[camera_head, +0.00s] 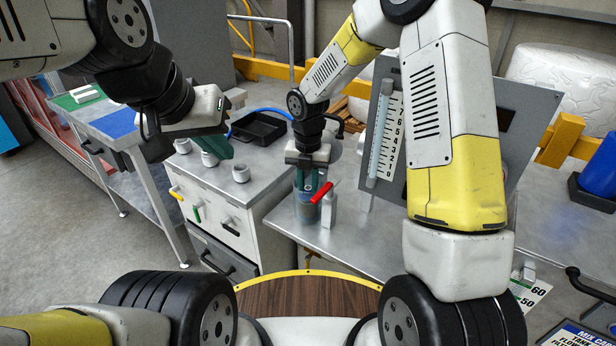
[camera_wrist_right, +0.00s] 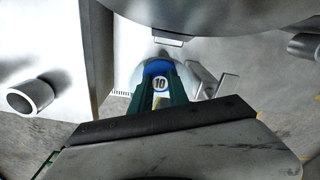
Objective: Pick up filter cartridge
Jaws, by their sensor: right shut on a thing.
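In the head view my right gripper (camera_head: 307,180) points down over a grey-blue cylindrical housing (camera_head: 308,213) on the metal bench; the cartridge is mostly hidden there by the fingers and housing. My left gripper (camera_head: 218,148) hangs above the white cabinet, apart from the cartridge; its jaw gap is not clear.
A red-handled valve (camera_head: 322,192) stands right beside the housing. A numbered gauge board (camera_head: 388,135) rises behind it to the right. A black tray (camera_head: 258,128) and several grey cups (camera_head: 240,173) are on the white cabinet to the left. A blue container (camera_head: 600,170) is at far right.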

